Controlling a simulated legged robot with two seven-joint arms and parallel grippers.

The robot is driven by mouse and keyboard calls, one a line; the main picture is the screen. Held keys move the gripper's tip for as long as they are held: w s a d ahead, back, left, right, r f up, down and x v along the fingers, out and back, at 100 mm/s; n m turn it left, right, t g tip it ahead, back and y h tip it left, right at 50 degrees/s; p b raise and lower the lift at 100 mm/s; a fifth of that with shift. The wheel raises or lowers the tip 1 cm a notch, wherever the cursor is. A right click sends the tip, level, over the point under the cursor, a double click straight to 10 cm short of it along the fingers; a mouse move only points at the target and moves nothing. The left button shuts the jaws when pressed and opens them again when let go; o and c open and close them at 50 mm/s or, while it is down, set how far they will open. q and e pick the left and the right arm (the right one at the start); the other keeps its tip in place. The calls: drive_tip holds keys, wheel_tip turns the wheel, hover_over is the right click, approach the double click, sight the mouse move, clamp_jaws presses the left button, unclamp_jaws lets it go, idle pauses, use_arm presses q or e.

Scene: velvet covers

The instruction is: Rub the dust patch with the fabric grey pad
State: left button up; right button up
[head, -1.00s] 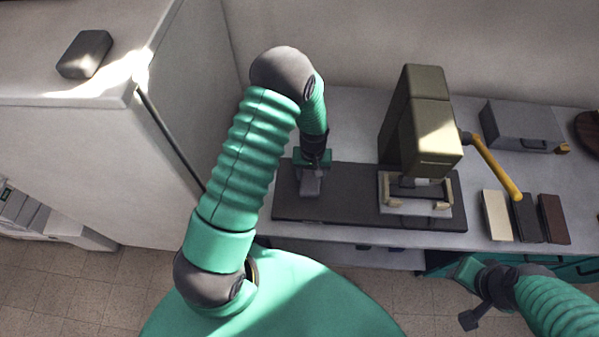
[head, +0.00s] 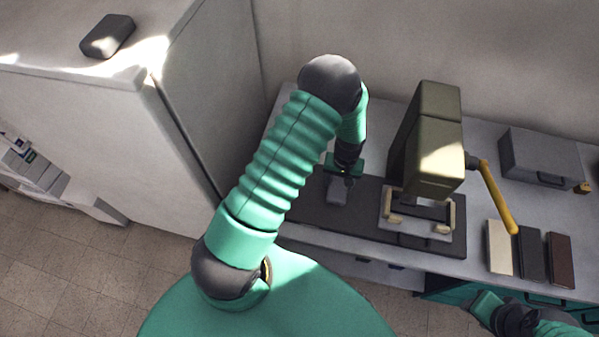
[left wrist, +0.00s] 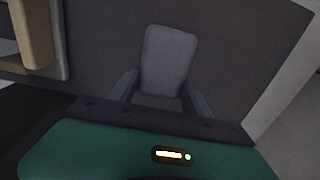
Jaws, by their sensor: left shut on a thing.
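My left gripper (head: 342,178) is shut on the grey pad (head: 339,192), low over the dark mat (head: 310,228) on the bench. In the left wrist view the pad (left wrist: 168,58) sticks out between the two fingers (left wrist: 160,92), over the dark surface. I cannot tell whether the pad touches the mat. I cannot make out the dust patch in either view. My right gripper (head: 487,303) is at the bottom edge of the head view, partly cut off; its fingers are not clear.
An olive press (head: 432,135) with a yellow-handled lever (head: 497,195) stands on the mat, right of my left gripper. Its pale frame (left wrist: 35,35) shows in the wrist view. Cream (head: 499,247), dark (head: 531,254) and brown (head: 560,259) blocks lie right. A grey case (head: 540,155) is behind.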

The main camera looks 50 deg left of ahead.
use_arm(q)
drive_tip(key=r+p, duration=0.2)
drive_tip(key=r, duration=0.3)
drive_tip(key=shift+s+a+r+p, duration=0.1)
drive_tip(key=shift+s+a+p, duration=0.05)
drive_tip(key=shift+a+p, duration=0.25)
drive_tip(key=shift+d+r+p, duration=0.2)
drive_tip(key=shift+r+p, duration=0.4)
drive_tip(key=shift+r, duration=0.15)
drive_tip(key=shift+d+r+p, duration=0.2)
drive_tip(key=shift+r+p, duration=0.1)
drive_tip(key=shift+r, duration=0.25)
drive_tip(key=shift+a+f, duration=0.15)
drive_tip(key=shift+a, duration=0.1)
